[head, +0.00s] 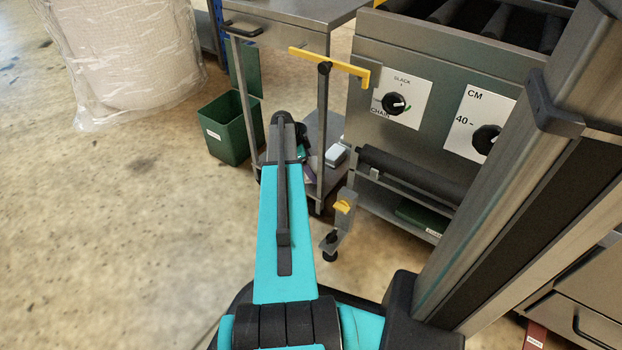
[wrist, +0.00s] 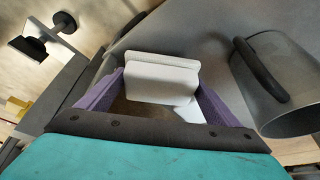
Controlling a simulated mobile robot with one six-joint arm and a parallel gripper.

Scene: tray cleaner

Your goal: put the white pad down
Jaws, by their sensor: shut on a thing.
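The white pad (wrist: 160,72) is a pale block between the two purple fingers of my gripper (wrist: 158,84) in the wrist view. My gripper is shut on it. A second white piece (wrist: 187,113) shows just below the pad, partly hidden. Whether the pad touches the grey surface around it cannot be told. In the head view the white pad (head: 337,155) shows low at the trolley, beside a bit of purple finger. My arm hides most of the gripper there.
A grey metal vessel with a dark handle (wrist: 285,85) stands close right in the wrist view. The trolley (head: 285,28) has a lower shelf between its legs. A green bin (head: 228,130) stands left of it, and a machine with dials (head: 440,85) right.

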